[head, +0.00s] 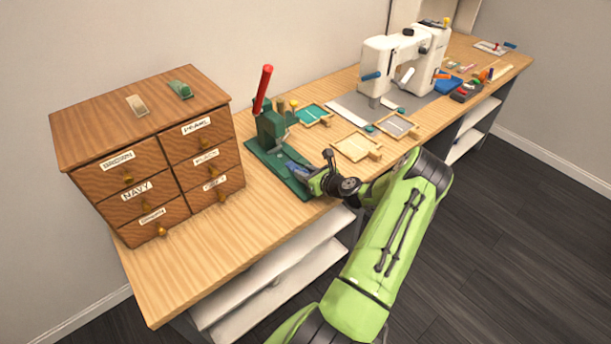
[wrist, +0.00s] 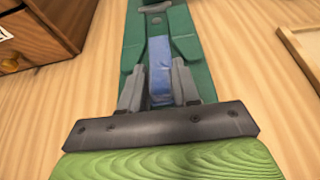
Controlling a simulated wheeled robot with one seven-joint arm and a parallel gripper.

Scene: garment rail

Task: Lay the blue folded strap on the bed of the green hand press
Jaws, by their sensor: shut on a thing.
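The green hand press (head: 272,130) with a red lever stands on the table right of the drawer cabinet. Its green base reaches toward the table's front edge, and it also shows in the wrist view (wrist: 185,30). The blue folded strap (wrist: 159,70) lies lengthwise over the middle of the press base in the wrist view; in the head view only a small blue part (head: 293,166) shows. My gripper (wrist: 159,85) is shut on the strap's near part, a finger on each side. I cannot tell whether the strap touches the bed.
A wooden drawer cabinet (head: 150,150) with labelled drawers stands at the left. Wooden trays (head: 357,146) lie right of the press. A white sewing machine (head: 405,60) stands further back on the right. The table's front left is clear.

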